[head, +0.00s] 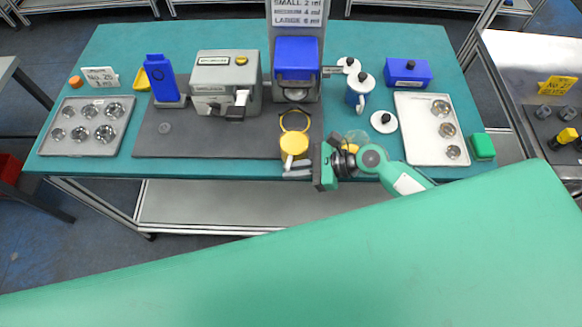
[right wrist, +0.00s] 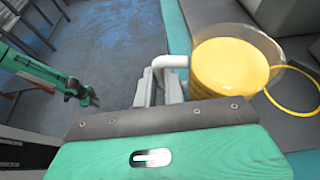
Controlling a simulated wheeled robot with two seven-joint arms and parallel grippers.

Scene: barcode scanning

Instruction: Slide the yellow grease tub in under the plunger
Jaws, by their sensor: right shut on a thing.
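The yellow grease tub (head: 294,145) stands at the front edge of the grey mat, just in front of a yellow ring. It fills the upper right of the right wrist view (right wrist: 228,68) as a clear-walled cup of yellow grease with a pale handle. My right gripper (head: 299,171) is shut on the tub's handle at the tub's near side. The plunger is part of the blue-headed dispenser (head: 296,58) behind the ring; its tip is hard to make out. My left gripper (right wrist: 84,94) shows small in the right wrist view, away from the table; its jaws are unclear.
A grey machine (head: 226,82) stands left of the dispenser. A blue-and-white jug (head: 357,92) and a white lid (head: 384,121) stand to its right. Trays of metal parts lie at left (head: 60,147) and right (head: 424,154). The yellow ring (head: 294,115) lies empty between tub and dispenser.

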